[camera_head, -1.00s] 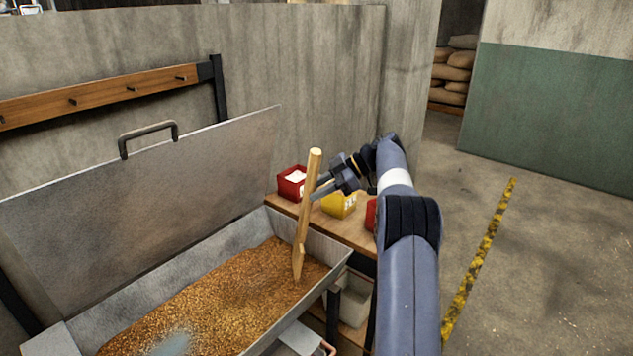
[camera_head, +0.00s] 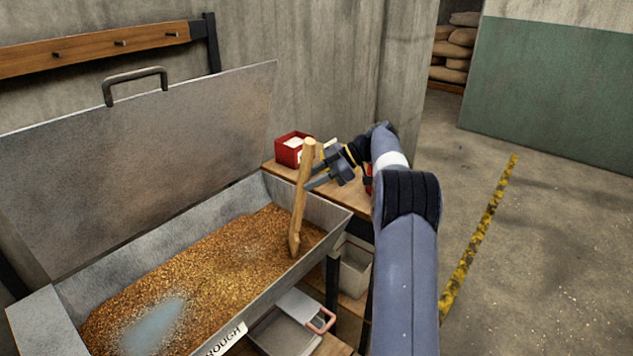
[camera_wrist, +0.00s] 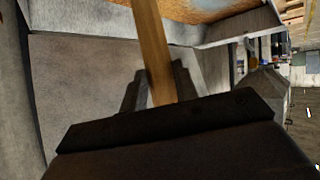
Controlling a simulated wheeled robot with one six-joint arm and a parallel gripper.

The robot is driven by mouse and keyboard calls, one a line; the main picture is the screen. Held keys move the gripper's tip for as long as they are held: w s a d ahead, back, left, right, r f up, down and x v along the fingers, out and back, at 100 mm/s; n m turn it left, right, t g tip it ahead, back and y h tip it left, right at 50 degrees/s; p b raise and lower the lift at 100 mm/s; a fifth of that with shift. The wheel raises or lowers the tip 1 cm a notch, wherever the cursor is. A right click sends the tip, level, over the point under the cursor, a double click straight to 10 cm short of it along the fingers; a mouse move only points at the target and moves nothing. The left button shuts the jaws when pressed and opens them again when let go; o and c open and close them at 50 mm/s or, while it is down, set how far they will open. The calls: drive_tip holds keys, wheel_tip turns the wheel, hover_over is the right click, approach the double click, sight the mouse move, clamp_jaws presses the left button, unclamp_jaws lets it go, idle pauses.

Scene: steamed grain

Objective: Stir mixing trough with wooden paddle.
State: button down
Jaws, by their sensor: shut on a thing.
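The mixing trough (camera_head: 333,222) is an open metal bin with its lid raised behind it. It holds brown grain with a pale bluish wet patch near the front left. My gripper (camera_head: 310,181) is shut on the wooden paddle (camera_head: 301,212), which stands nearly upright at the trough's right end. The paddle's lower tip is at the grain surface; whether it is in the grain or just above it, I cannot tell. In the wrist view the paddle (camera_wrist: 152,45) runs up from between the jaws, and part of the trough (camera_wrist: 190,35) shows at the top.
The raised metal lid (camera_head: 140,150) with a handle stands behind the trough. A red bin (camera_head: 289,150) sits on a wooden shelf right of it. A grey container (camera_head: 290,318) is below the trough's front. Open floor (camera_head: 560,240) with a yellow-black stripe lies to the right.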

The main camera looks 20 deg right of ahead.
drive_tip(key=s+a+b, duration=0.3)
drive_tip(key=s+a, duration=0.6)
drive_tip(key=a, duration=0.5)
drive_tip(key=s+a+b, duration=0.2)
drive_tip(key=s+a, duration=0.6)
drive_tip(key=a, duration=0.6)
drive_tip(key=s+a+b, duration=0.3)
drive_tip(key=s+a, duration=0.6)
drive_tip(key=a, duration=0.5)
wheel_tip(320, 180, up, 23)
drive_tip(key=w+d+p, duration=0.1)
drive_tip(key=p, duration=1)
drive_tip(key=shift+d+f, duration=0.2)
drive_tip(key=shift+a, duration=0.15)
